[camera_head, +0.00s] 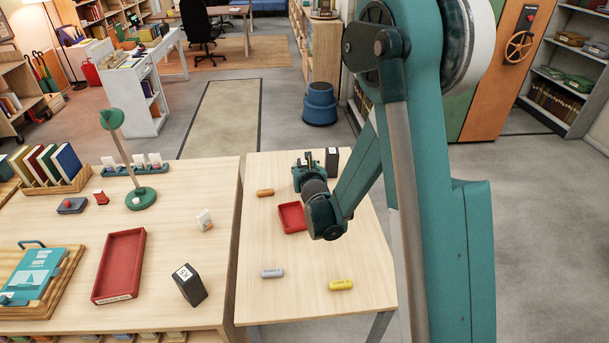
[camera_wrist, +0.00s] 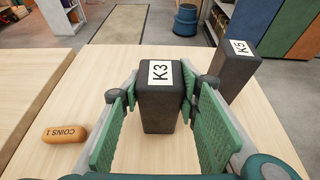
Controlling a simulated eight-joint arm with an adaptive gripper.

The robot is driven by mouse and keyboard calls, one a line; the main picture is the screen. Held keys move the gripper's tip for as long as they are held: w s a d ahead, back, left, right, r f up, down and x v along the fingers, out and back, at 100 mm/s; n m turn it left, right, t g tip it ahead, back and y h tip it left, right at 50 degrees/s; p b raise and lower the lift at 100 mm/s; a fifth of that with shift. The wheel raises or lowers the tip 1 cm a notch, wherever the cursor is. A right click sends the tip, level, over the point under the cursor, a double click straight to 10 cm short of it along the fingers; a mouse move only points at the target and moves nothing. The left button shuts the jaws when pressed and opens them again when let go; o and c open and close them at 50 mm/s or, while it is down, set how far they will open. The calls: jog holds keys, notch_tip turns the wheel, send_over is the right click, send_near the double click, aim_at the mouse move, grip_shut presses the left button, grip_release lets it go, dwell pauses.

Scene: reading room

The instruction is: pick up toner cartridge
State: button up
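A dark upright block labelled K3 (camera_wrist: 160,115), apparently a toner cartridge, stands on the table between the green finger pads of my gripper (camera_wrist: 162,100). The pads are spread on either side of it, with a visible gap on the left; contact on the right is unclear. A similar block labelled K5 (camera_wrist: 232,65) stands just right of my gripper, and it also shows in the head view (camera_head: 332,160). In the head view my gripper (camera_head: 309,165) is over the far part of the right table, largely hiding K3. Another dark labelled block (camera_head: 190,287) stands on the left table.
The right table (camera_head: 310,262) holds an orange coin roll (camera_head: 265,193), a small red tray (camera_head: 291,218), a grey roll (camera_head: 272,273) and a yellow roll (camera_head: 341,285). The left table holds a long red tray (camera_head: 119,265) and a green lamp (camera_head: 140,198). A gap separates the tables.

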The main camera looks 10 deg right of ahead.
jog(key=shift+r, duration=0.15)
jog(key=shift+c, duration=0.5)
jog(key=shift+r+p, duration=1.1)
jog(key=shift+r, duration=3.75)
jog(key=s+a+n+y, duration=0.1)
jog(key=s+a, duration=0.4)
jog(key=a, duration=1.1)
jog(key=s+a+n+y+b, duration=0.1)
jog(key=s+a, duration=0.4)
jog(key=a, duration=1.1)
jog(key=s+a+n+g+y, duration=0.1)
jog(key=s+a, duration=0.4)
jog(key=a, duration=1.1)
jog(key=shift+a+r+n+y, duration=0.15)
jog(key=shift+a+n+y, duration=0.1)
jog(key=shift+n+y, duration=0.65)
jog(key=shift+s, duration=0.1)
notch_tip(320, 180, down, 6)
jog(key=b, duration=0.2)
jog(key=shift+f, duration=0.2)
